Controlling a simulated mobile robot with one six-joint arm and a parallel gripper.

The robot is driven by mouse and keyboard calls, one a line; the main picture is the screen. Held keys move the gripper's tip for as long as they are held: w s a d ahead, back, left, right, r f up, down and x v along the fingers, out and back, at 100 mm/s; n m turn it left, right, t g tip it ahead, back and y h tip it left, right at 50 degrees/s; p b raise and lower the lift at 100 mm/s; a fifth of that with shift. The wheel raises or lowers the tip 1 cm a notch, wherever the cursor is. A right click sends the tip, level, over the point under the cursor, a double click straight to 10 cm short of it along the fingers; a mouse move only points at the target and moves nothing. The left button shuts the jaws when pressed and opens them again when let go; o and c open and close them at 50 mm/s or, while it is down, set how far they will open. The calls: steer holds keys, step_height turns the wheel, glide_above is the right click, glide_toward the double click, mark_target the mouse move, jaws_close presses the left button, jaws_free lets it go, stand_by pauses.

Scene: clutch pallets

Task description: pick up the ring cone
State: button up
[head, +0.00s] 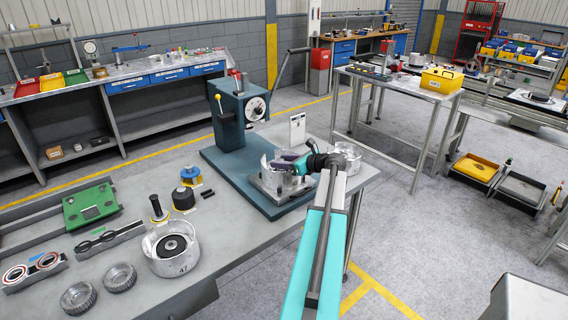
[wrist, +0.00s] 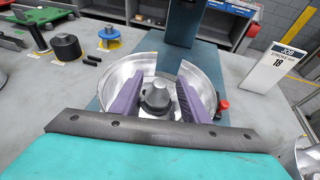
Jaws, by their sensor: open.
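A dark grey cone-topped piece with a round collar, which looks like the ring cone (wrist: 157,95), stands in a shiny silver bowl-like housing (wrist: 132,80) in the wrist view. My gripper (wrist: 160,92) is open, its two purple fingers reaching down into the housing, one on each side of the cone. I cannot tell whether either finger touches it. In the head view my gripper (head: 287,164) is over the housing (head: 270,184) on the teal press base; the cone is hidden there.
The teal press (head: 231,110) stands just behind the housing, its column close to my fingers. A white job card (wrist: 278,68) stands to the right. Another silver housing (head: 347,152) is at the bench's right end. A black piece on a yellow base (head: 183,198) stands left.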

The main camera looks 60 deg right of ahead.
mark_target(283, 160)
stand_by(0.3)
jaws_close()
steer(key=shift+r, duration=0.1)
stand_by(0.4)
steer(key=shift+r+b, duration=0.4)
steer(key=shift+r, duration=0.25)
steer(key=shift+r+b, duration=0.35)
steer(key=shift+r, duration=0.55)
steer(key=s+r+b, duration=0.1)
steer(key=s+b, duration=0.2)
steer(key=s, duration=1.3)
steer(key=shift+a+r+b, duration=0.35)
steer(key=shift+a, duration=0.05)
steer(key=shift+w, duration=0.1)
